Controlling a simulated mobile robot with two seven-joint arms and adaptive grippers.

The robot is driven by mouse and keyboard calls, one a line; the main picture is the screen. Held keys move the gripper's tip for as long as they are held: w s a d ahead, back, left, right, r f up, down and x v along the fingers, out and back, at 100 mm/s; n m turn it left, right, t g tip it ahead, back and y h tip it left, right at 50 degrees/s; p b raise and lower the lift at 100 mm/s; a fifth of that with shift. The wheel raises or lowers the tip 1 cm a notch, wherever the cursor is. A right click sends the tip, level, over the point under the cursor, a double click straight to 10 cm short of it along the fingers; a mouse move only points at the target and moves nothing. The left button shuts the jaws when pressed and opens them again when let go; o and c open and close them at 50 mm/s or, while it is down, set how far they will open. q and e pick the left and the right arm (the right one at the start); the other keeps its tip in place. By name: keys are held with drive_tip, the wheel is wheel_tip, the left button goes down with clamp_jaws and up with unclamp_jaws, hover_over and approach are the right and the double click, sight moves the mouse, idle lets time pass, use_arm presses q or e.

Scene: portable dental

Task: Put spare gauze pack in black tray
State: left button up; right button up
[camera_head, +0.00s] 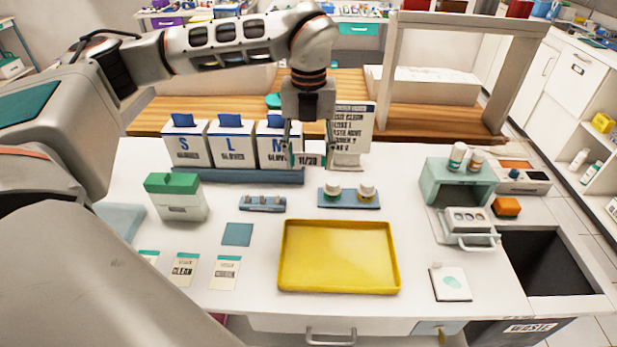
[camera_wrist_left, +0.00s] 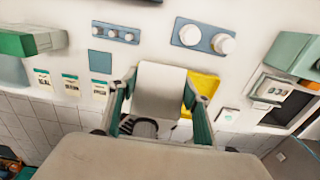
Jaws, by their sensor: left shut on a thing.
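My left gripper (camera_head: 307,152) is shut on a small white pack (camera_head: 309,161) with a dark printed label reading about "11/28", probably the gauze pack. It holds the pack above the back of the white table, in front of the glove boxes and sign. In the left wrist view the white pack (camera_wrist_left: 160,90) sits between the two green-padded fingers. No black tray shows; the only large open tray is yellow (camera_head: 340,289), empty, at the table's front middle. Its corner shows behind the pack in the wrist view (camera_wrist_left: 206,86). My right gripper is not in view.
Glove boxes (camera_head: 188,150) and a printed sign (camera_head: 352,130) stand at the back. A blue holder with two jars (camera_head: 349,204) lies behind the tray. A green-lidded box (camera_head: 176,208) stands left. A teal box (camera_head: 455,186) and a dark waste opening (camera_head: 548,262) are right.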

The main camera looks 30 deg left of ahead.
sight(316, 166)
use_arm(q)
drive_tip(key=shift+r, duration=1.6)
drive_tip(key=m, duration=0.3)
drive_tip(key=f+m, duration=0.1)
drive_tip(key=shift+s+d, duration=0.2)
drive_tip(key=shift+d, duration=0.2)
drive_tip(key=m, duration=0.2)
drive_tip(key=f+m, duration=0.1)
drive_tip(key=m, duration=0.1)
drive_tip(key=d+m, duration=0.1)
drive_tip(key=m, duration=0.1)
drive_tip(key=shift+s+f, duration=0.25)
drive_tip(key=m, duration=0.2)
drive_tip(key=f+m, duration=0.1)
drive_tip(key=m, duration=0.1)
drive_tip(key=d+m, duration=0.1)
drive_tip(key=m, duration=0.1)
drive_tip(key=shift+s+f, duration=0.15)
drive_tip(key=shift+s, duration=0.1)
drive_tip(key=s+d+f+m, duration=0.1)
drive_tip(key=d+f+m, duration=0.1)
drive_tip(key=m, duration=1.1)
drive_tip(key=s+d+f+m, duration=0.2)
drive_tip(key=f+m, duration=0.1)
drive_tip(key=m, duration=1)
drive_tip(key=shift+s+d, duration=0.15)
drive_tip(key=shift+d, duration=0.25)
drive_tip(key=shift+f, duration=0.1)
